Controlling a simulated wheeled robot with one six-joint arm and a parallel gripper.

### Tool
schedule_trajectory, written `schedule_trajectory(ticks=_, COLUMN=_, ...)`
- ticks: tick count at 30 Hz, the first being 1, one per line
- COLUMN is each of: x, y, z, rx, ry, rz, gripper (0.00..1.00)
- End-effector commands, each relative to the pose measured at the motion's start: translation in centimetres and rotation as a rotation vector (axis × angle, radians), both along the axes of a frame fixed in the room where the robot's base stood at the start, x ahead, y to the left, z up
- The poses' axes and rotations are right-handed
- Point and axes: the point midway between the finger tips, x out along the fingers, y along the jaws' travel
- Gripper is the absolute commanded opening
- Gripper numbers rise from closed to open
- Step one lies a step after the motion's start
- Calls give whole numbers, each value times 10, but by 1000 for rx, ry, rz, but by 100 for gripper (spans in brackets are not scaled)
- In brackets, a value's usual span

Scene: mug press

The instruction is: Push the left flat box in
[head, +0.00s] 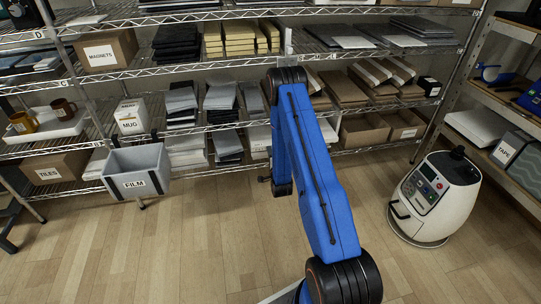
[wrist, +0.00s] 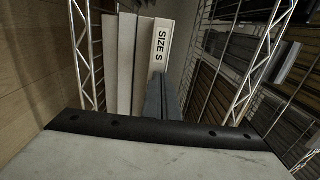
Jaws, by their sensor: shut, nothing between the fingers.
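In the wrist view, a flat white box (wrist: 162,48) labelled "SIZE S" lies at the end of a stack of pale flat boxes (wrist: 124,60) on a wire shelf. The view is turned sideways, with the floor at left. My gripper (wrist: 161,76) shows as shut dark fingers, pointing at the stack and partly covering the labelled box's lower edge. I cannot tell whether they touch it. In the head view, pale flat boxes (head: 258,140) sit on the lower shelf just left of my blue arm. The arm hides most of my gripper there. Which box is the left one is unclear.
Wire shelf posts (wrist: 262,62) and rails stand close to my gripper. A grey FILM bin (head: 137,170) hangs at the shelf front on the left. A white rounded machine (head: 436,195) stands on the floor at right. The wooden floor before the shelves is mostly clear.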

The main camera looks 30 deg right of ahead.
Motion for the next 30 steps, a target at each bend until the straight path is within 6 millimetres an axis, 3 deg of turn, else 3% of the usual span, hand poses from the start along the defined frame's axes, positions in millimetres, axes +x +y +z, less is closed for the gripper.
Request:
schedule_trajectory(ticks=9, x=2, y=-1, z=0, rx=0, ry=-1, rz=0, gripper=0)
schedule_trajectory(ticks=21, x=64, y=-18, z=1, rx=-1, ry=-2, rz=0, gripper=0)
schedule_trajectory(ticks=30, x=66, y=-19, z=0, rx=0, ry=-1, rz=0, gripper=0)
